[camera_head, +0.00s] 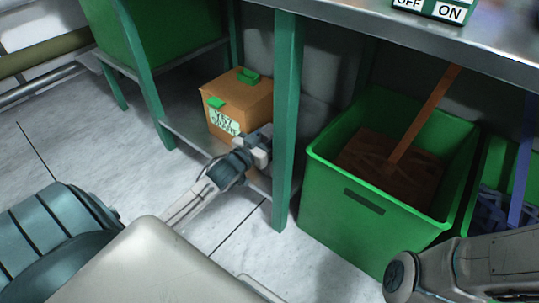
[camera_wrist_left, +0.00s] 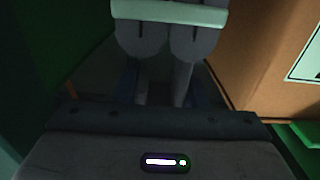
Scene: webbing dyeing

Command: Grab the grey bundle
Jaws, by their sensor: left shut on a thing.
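The grey bundle (camera_wrist_left: 145,42) shows at the top of the left wrist view as rounded grey loops with a pale band across them. My left gripper (camera_head: 262,148) reaches in at the shelf under the bench, beside the cardboard box and behind the green table leg. Its jaws are shut on the grey bundle, with the loops right in front of the wrist. In the head view the bundle is mostly hidden by my gripper and hard to tell apart from it. My right gripper is out of view; only part of the right arm shows at bottom right.
A green leg (camera_head: 286,120) is right of the gripper. A green bin (camera_head: 345,215) holds brown webbing; another bin with blue webbing stands further right. A metal bench top (camera_head: 400,35) overhangs.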

